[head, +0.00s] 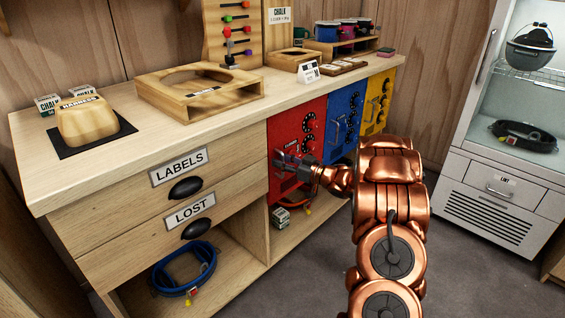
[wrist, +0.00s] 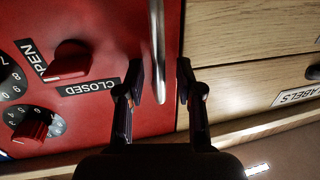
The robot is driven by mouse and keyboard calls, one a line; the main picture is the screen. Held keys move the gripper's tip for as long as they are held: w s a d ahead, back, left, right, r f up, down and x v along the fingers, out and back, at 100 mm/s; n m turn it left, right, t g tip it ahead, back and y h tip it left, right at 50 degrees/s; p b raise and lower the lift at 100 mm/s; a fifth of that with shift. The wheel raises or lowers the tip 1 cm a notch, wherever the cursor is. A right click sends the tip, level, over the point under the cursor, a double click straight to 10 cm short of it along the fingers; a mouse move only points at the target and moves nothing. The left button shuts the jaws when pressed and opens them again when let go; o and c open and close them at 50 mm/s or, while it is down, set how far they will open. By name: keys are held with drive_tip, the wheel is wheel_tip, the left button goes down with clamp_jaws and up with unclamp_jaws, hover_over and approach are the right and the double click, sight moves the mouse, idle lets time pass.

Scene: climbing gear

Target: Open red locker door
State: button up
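The red locker door (head: 283,130) is in the cabinet front, left of the blue door, and looks shut. In the wrist view the red door (wrist: 100,25) fills the left half, with a vertical metal bar handle (wrist: 157,40) near its edge. A red knob (wrist: 68,62) sits between the OPEN and CLOSED labels; which one it points to is unclear. A red dial knob (wrist: 32,125) with numbers is beside it. My gripper (wrist: 160,82) is open, with a finger on each side of the handle and gaps visible. In the head view my gripper (head: 290,163) partly covers the door.
A blue door (head: 343,115) and yellow door (head: 378,100) adjoin on the right. The LABELS drawer (head: 220,165) and LOST drawer (head: 235,205) are on the left. An open shelf below holds a blue harness (head: 185,272). Floor to the right is clear before a white glass-fronted cabinet (head: 495,180).

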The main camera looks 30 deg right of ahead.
clamp_jaws()
idle(0.7)
